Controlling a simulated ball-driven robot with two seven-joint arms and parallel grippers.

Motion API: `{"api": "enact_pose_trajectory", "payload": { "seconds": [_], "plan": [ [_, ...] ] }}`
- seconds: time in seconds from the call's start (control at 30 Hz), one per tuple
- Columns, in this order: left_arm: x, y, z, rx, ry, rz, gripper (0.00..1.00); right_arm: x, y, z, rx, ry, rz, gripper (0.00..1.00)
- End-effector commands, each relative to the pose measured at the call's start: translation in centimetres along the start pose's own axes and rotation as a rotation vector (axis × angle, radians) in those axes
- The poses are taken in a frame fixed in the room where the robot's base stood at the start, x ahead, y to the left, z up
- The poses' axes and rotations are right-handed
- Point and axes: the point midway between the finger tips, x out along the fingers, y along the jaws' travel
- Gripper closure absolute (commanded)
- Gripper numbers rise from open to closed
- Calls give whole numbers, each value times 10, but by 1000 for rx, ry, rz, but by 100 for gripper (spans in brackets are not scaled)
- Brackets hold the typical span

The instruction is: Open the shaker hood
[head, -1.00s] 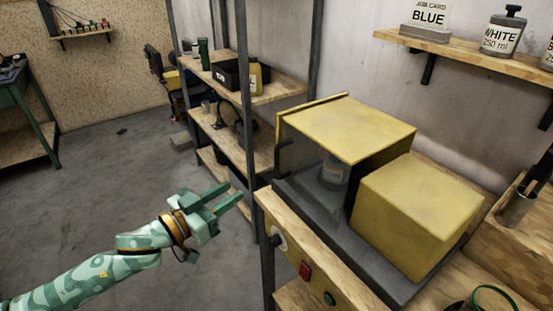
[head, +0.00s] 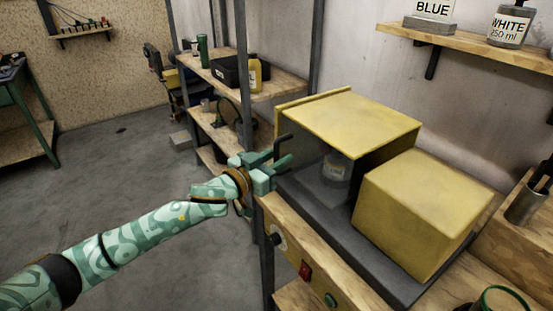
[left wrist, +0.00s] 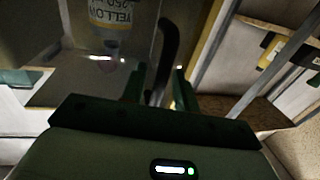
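The shaker hood (head: 350,122), yellow on top with a dark see-through front, sits on the grey shaker base (head: 325,205) and looks shut. My left gripper (head: 282,160) is at the handle. In the left wrist view, the handle (left wrist: 168,48) stands between its two parted fingers (left wrist: 158,82); contact cannot be told. My right gripper is out of view.
A yellow box (head: 415,215) is right of the hood on the base. A red switch (head: 305,271) and green button (head: 330,299) are on the bench front. A shelf rack (head: 285,88) stands behind left. Open floor (head: 110,180) lies left.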

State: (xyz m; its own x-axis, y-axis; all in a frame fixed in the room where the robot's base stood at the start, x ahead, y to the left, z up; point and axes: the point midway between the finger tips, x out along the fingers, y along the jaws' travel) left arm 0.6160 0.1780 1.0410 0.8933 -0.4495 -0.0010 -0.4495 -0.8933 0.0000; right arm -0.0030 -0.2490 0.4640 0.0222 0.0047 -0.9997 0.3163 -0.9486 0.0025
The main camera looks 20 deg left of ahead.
Motion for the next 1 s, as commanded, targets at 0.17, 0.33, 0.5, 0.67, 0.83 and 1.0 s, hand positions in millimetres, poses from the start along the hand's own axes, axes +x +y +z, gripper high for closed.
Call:
{"api": "enact_pose_trajectory", "payload": {
  "seconds": [0.17,0.33,0.5,0.67,0.83,1.0],
  "plan": [
    [0,0,0,0,0,0,73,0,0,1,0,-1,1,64],
    [0,0,0,0,0,0,100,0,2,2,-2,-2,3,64],
    [-1,2,-1,-1,0,1,100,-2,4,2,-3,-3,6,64],
    [-5,20,-3,-5,1,3,100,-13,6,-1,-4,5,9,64],
    [-13,58,-7,-9,2,3,100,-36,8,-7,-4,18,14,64],
    [-22,106,-6,-11,1,1,100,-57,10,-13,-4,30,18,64]
  ]
}}
